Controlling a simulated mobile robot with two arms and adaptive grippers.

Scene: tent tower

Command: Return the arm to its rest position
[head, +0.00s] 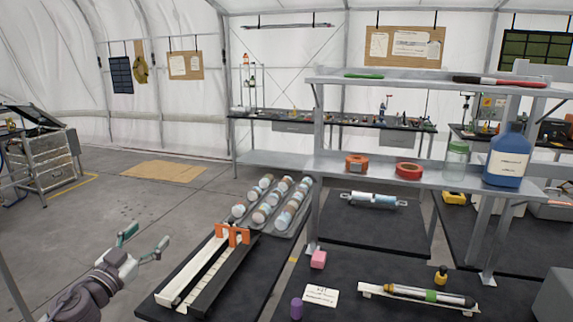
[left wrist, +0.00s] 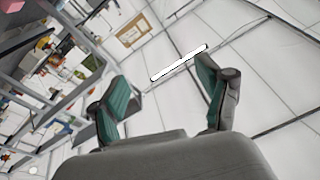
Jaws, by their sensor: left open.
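My left gripper (head: 143,243) is at the lower left in the head view. It stands open over the grey floor, left of the dark bench, with nothing between its fingers. In the left wrist view its two green-padded fingers (left wrist: 163,95) are spread apart, with the tent wall and a white ceiling light behind them. My left arm comes in from the lower left corner. My right gripper is in neither view.
A dark bench (head: 262,290) stands right of the gripper, with a white and black rail (head: 197,275), an orange clamp (head: 232,234) and a rack of capped tubes (head: 272,203). A grey shelf (head: 330,172) rises behind. The floor (head: 110,200) to the left is open.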

